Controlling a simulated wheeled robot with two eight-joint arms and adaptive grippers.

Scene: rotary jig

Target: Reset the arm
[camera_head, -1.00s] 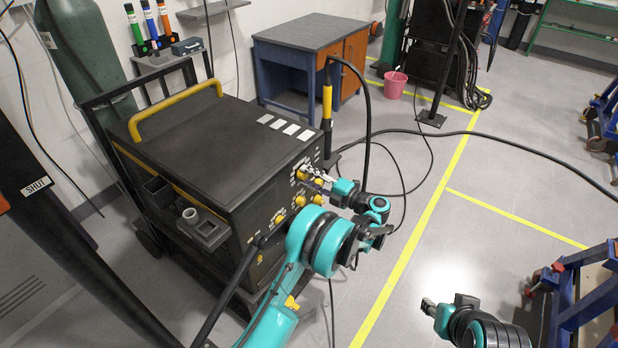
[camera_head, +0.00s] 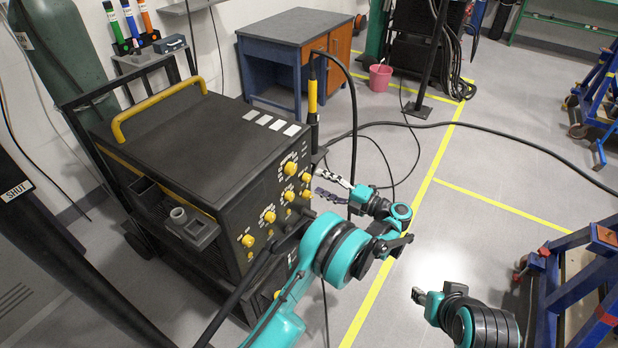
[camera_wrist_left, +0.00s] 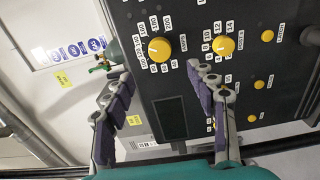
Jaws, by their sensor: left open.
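My left gripper (camera_head: 333,187) is open and empty, just off the front panel of the black machine (camera_head: 215,135). In the left wrist view, its two purple-padded fingers (camera_wrist_left: 157,70) stand apart in front of the panel. Two large yellow knobs there, the AMPS knob (camera_wrist_left: 159,48) and a second numbered knob (camera_wrist_left: 223,45), lie beyond the fingertips, not between them. A dark display (camera_wrist_left: 170,118) shows between the fingers. My right gripper (camera_head: 419,296) is small at the lower right, over the floor; whether its fingers are parted is not clear.
A yellow torch (camera_head: 312,97) with a black cable hangs at the machine's back right corner. A blue stand (camera_head: 585,280) is at the right, near my right arm. Cables cross the floor. A workbench (camera_head: 295,50) and pink bucket (camera_head: 380,77) stand farther back.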

